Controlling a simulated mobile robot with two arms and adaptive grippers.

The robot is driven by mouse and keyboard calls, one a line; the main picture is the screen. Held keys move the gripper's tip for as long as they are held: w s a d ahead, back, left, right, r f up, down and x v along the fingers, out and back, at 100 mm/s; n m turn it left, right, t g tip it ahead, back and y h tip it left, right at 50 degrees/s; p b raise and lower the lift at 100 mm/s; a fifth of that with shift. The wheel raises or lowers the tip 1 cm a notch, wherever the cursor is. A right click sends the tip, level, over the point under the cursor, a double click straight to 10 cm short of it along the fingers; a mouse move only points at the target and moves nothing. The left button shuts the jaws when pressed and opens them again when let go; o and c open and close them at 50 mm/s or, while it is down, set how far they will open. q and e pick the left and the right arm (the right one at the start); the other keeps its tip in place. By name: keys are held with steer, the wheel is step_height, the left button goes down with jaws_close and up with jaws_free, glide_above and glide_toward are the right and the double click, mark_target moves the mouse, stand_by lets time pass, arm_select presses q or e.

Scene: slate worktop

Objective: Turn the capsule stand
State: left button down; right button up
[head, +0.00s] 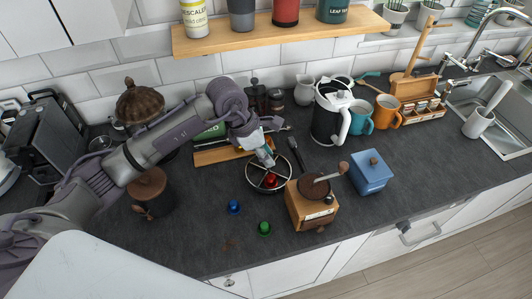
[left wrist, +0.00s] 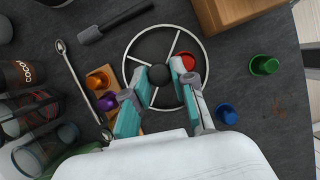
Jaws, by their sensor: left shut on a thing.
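The capsule stand (head: 250,184) is a round wire ring with thin spokes and a dark round knob at its middle. It stands on the slate worktop, and its ring fills the middle of the left wrist view (left wrist: 126,62). A red capsule (head: 270,180) sits inside the ring; it also shows in the left wrist view (left wrist: 187,61). My left gripper (head: 266,158) reaches down over the stand. In the left wrist view its teal fingers (left wrist: 160,78) are on either side of the knob, shut on it. My right gripper is not in view.
A blue capsule (head: 233,207) and a green capsule (head: 264,227) lie in front of the stand. A wooden coffee grinder (head: 312,207) stands close at the right, with a blue box (head: 370,172) beyond. A dark canister (head: 150,192) stands left. The front worktop is mostly clear.

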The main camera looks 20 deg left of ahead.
arm_select(q)
steer(key=shift+w+f+m+b, duration=0.1)
steer(key=shift+m+b, duration=0.5)
steer(key=shift+b, duration=0.5)
steer(key=m+b, duration=0.1)
steer(key=b, duration=0.1)
steer(key=m+g+b, duration=0.1)
steer(key=m+b, duration=0.1)
steer(key=b, duration=0.1)
steer(key=shift+w+a+g+h, duration=0.1)
steer(key=shift+g+h, duration=0.2)
steer(key=m+g+b, duration=0.2)
steer(key=m+b, duration=0.3)
steer(key=b, duration=0.1)
steer(key=shift+w, duration=0.15)
steer(key=shift+m+g+y+b, duration=0.4)
steer(key=shift+m+y+b, duration=0.1)
steer(key=shift+m+b, duration=0.85)
steer(key=shift+w+m+g+b, duration=0.1)
steer(key=shift+m+g+b, duration=0.35)
steer(key=shift+m, duration=0.6)
steer(key=shift+d+r+m+y+b, duration=0.2)
steer(key=shift+m+y+b, duration=0.25)
steer(key=shift+m, duration=0.45)
steer(key=shift+m+g+y, duration=0.25)
steer(key=shift+m, duration=0.95)
